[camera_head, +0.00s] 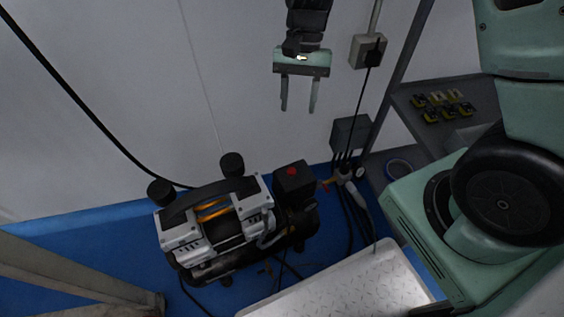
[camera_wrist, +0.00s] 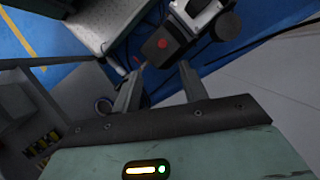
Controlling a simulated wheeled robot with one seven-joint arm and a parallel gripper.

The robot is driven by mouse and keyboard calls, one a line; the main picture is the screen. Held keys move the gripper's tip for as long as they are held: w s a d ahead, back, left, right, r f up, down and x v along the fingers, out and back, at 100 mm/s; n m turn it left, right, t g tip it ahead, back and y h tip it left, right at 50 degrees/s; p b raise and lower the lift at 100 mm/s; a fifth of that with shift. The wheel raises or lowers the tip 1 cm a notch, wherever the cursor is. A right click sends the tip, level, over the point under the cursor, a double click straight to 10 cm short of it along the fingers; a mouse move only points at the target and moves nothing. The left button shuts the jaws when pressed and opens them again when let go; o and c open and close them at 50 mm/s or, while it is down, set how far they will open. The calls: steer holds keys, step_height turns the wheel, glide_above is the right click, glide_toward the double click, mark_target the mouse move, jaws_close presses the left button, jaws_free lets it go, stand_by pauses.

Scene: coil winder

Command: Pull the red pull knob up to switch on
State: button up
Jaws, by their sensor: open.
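The red pull knob (camera_head: 291,171) sits on top of a black box (camera_head: 294,184) at the right end of an air compressor (camera_head: 215,222), which stands on the blue floor. My gripper (camera_head: 299,108) is open and empty, pointing down above and behind the knob in the head view, clearly apart from it. In the wrist view the knob (camera_wrist: 162,43) shows beyond the fingertips of my gripper (camera_wrist: 162,70), near the gap between them. The knob's height on the box is hard to tell.
A socket box (camera_head: 368,50) with a plugged cable is on the wall. A grey shelf (camera_head: 440,108) with small yellow-black parts stands at right. A patterned metal plate (camera_head: 345,285) lies in front of the compressor. Hoses and a gauge (camera_head: 359,173) are right of the black box.

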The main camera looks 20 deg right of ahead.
mark_target(292, 170)
steer(key=b+x, duration=0.2)
steer(key=x, duration=0.4)
steer(key=b+x, duration=0.3)
steer(key=x, duration=0.3)
steer(key=w+b+x, duration=0.1)
steer(key=b+x, duration=0.1)
steer(key=x, duration=0.4)
steer(key=shift+w+d+f, duration=0.1)
steer(key=shift+d+f, duration=0.25)
jaws_close()
